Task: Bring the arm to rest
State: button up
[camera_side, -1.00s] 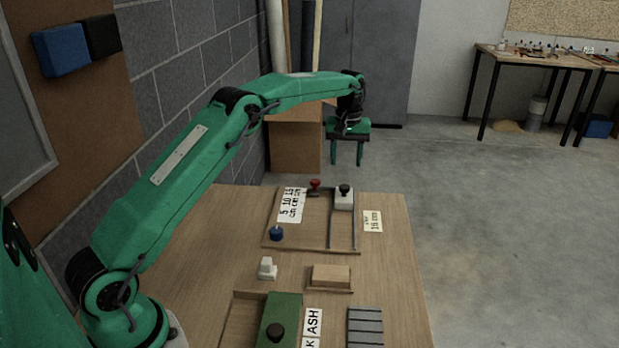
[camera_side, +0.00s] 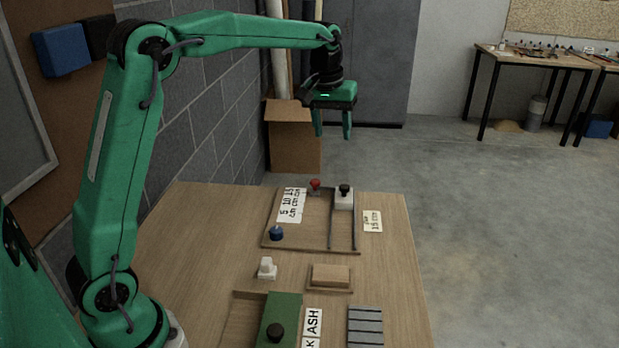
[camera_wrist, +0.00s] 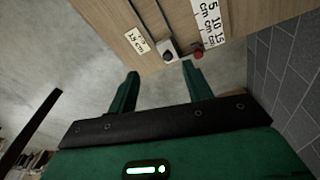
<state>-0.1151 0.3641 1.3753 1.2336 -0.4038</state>
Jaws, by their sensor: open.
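My gripper (camera_side: 332,128) is in the air beyond the far edge of the wooden table (camera_side: 190,225) in the side view. It points down, open and empty, with its two fingers well apart. My green arm rises from its base at lower left, bends at a high elbow and reaches right. In the wrist view my gripper (camera_wrist: 160,80) also shows spread fingers with nothing between them. The table edge, a white block with a black knob (camera_wrist: 168,50) and a red knob (camera_wrist: 197,52) lie ahead of the fingers there.
The table holds a framed board with a blue knob (camera_side: 276,233), a small white piece (camera_side: 267,267), a wooden block (camera_side: 330,274), a green block (camera_side: 281,318) and a grey slatted piece (camera_side: 365,326). A cardboard box (camera_side: 293,140) stands behind. Open floor lies right.

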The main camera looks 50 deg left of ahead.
jog(key=s+d+r+m+t, duration=0.1)
jog(key=s+d+r+m, duration=0.1)
jog(key=s, duration=0.6)
jog(key=s+d+r+m+t, duration=0.1)
jog(key=s+d+r, duration=0.1)
jog(key=s, duration=0.6)
jog(key=s+d+f+m, duration=0.1)
jog(key=s+f, duration=0.2)
jog(key=s, duration=0.3)
jog(key=s+d+f+m+t, duration=0.1)
jog(key=s+f+m, duration=0.1)
jog(key=s, duration=0.5)
jog(key=shift+s+f+t, duration=0.25)
jog(key=shift+f+t, duration=0.05)
jog(key=shift+f, duration=0.3)
